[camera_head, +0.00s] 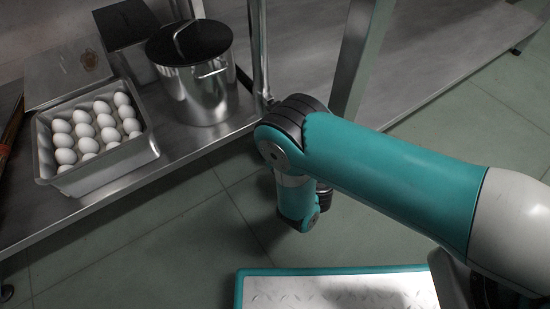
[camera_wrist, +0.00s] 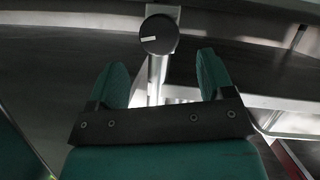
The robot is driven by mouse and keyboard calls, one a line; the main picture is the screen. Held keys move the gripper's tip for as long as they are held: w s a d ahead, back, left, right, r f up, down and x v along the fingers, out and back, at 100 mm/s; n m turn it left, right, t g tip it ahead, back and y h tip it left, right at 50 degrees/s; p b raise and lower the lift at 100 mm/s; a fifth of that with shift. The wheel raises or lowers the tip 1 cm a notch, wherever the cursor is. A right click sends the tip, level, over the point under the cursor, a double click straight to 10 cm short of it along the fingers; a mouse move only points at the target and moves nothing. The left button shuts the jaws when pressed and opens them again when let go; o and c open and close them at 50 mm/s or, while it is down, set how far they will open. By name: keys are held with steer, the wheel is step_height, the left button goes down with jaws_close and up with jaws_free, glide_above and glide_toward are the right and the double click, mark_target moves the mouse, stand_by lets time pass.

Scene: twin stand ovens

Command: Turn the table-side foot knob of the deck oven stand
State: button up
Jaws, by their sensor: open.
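In the wrist view a round black knob (camera_wrist: 159,34) with a white mark on its face sits at the top centre, above a light metal post or leg (camera_wrist: 157,78). My gripper (camera_wrist: 165,72) is open, with its two green fingers apart. The knob shows beyond the fingertips, in line with the gap between them, and nothing is between the fingers. In the head view my teal arm reaches down beside the steel shelf and the fingers are hidden. I cannot pick out the knob in the head view.
A steel shelf (camera_head: 190,143) holds a tray of eggs (camera_head: 148,158), a lidded pot (camera_head: 200,95) and a dark container (camera_head: 128,40). A metal leg (camera_head: 355,60) stands behind my arm. The tiled floor (camera_head: 140,245) is clear at the lower left.

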steer(key=b+x, duration=0.2)
steer(key=x, duration=0.2)
steer(key=shift+f, duration=0.1)
steer(key=shift+b+x, duration=0.6)
steer(key=shift+x, duration=0.25)
steer(key=c, duration=0.9)
steer(key=shift+d+r, duration=0.1)
steer(key=shift+r, duration=0.1)
